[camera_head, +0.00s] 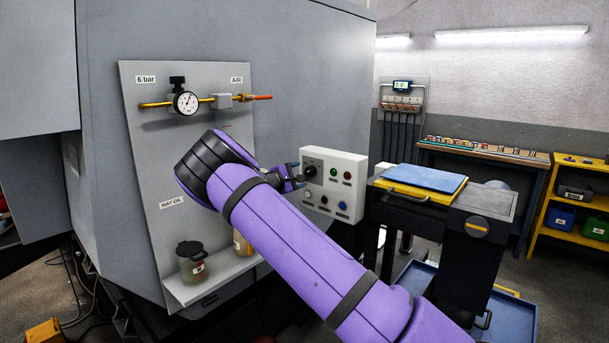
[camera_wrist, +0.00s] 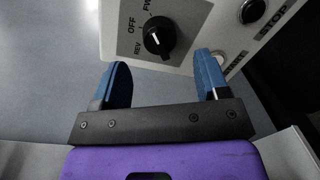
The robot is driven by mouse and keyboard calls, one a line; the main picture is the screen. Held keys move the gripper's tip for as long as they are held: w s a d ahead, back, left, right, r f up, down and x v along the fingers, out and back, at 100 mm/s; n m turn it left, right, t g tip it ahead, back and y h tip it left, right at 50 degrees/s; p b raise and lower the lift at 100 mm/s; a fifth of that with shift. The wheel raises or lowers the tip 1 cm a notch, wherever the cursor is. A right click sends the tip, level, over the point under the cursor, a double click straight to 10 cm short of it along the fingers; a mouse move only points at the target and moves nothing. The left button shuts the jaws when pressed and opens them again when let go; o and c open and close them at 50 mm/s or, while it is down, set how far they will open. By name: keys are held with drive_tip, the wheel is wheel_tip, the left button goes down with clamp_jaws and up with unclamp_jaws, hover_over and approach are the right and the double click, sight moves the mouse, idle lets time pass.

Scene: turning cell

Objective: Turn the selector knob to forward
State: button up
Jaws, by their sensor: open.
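The selector knob (camera_wrist: 158,37) is black and sits on a light control box face with the labels REV, OFF and a partly cut-off FWD around its left side. A white pointer mark shows on the knob, but I cannot firmly tell which label it lines up with. In the head view the knob (camera_head: 309,172) is on the upper left of the white control box (camera_head: 346,160). My gripper (camera_wrist: 160,64) is open, its two blue fingers apart and just short of the knob, with nothing between them. In the head view my gripper (camera_head: 293,176) is partly hidden by my purple arm.
Other buttons are on the box, including a black one (camera_wrist: 251,10) near STOP. A grey panel (camera_head: 155,165) with a gauge (camera_head: 186,103) and a shelf with containers stands left. A cart with a blue pad (camera_head: 424,179) stands right of the box.

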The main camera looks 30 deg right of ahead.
drive_tip(key=v, duration=0.6)
idle(0.3)
drive_tip(key=shift+d, duration=0.1)
drive_tip(key=s+d+r+m+g+y, duration=0.2)
drive_tip(key=s+r+m+y, duration=0.2)
drive_tip(key=s, duration=0.6)
drive_tip(key=s+d+r+m+g+y, duration=0.2)
drive_tip(key=s+r+m+y, duration=0.15)
drive_tip(key=s, duration=0.65)
drive_tip(key=s+a+r+t+y, duration=0.1)
drive_tip(key=s+a, duration=0.4)
drive_tip(key=s, duration=0.6)
drive_tip(key=s+a+r+m+t+y, duration=0.1)
drive_tip(key=s+a+r+y, duration=0.2)
drive_tip(key=s, duration=0.9)
drive_tip(key=s+a+r+t+y, duration=0.1)
drive_tip(key=s+a+r+y, duration=0.2)
drive_tip(key=s+a+y, duration=0.2)
drive_tip(key=s+a, duration=0.3)
drive_tip(key=s, duration=0.4)
drive_tip(key=shift+m+t, duration=0.35)
drive_tip(key=shift+t, duration=0.05)
